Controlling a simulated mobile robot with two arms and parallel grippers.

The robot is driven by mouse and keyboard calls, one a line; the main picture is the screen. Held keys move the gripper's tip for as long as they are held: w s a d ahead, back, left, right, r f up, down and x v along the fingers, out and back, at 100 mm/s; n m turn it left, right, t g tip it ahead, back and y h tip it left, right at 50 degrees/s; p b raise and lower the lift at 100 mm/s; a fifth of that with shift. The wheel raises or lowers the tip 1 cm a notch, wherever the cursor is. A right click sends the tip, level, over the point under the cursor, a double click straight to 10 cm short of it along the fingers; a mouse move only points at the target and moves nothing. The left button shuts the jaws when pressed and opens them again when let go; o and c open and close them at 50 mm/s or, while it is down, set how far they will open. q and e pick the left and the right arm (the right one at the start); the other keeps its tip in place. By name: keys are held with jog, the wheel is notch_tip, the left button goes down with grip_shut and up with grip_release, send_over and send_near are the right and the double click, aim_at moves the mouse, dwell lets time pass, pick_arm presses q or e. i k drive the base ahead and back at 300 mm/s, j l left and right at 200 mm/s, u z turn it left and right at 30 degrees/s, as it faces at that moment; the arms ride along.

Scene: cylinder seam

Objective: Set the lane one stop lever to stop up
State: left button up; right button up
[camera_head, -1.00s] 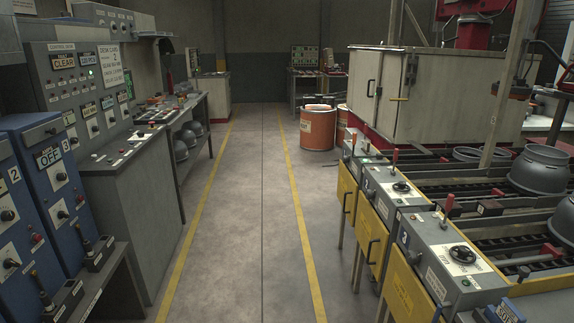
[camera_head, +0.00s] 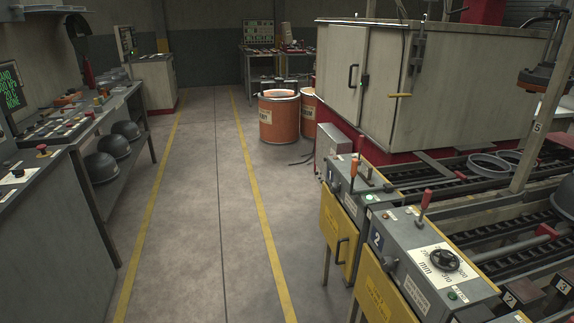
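Grey lane control boxes stand in a row on the right. The nearer box (camera_head: 425,262) has a blue 2 label, a black dial and a red-handled lever (camera_head: 424,204), near upright and leaning slightly right at its top. Neither of my grippers is in view.
A clear floor aisle (camera_head: 200,230) runs between yellow lines. A bench (camera_head: 60,130) with dark bowls below is on the left. Orange drums (camera_head: 279,118) stand ahead, beside a large grey cabinet (camera_head: 350,75). Roller lanes (camera_head: 480,215) lie behind the boxes.

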aim_at(361, 139)
jog(key=i+z, duration=0.3)
jog(key=i+j+z, duration=0.15)
jog(key=i+z, duration=0.15)
jog(key=i, duration=0.25)
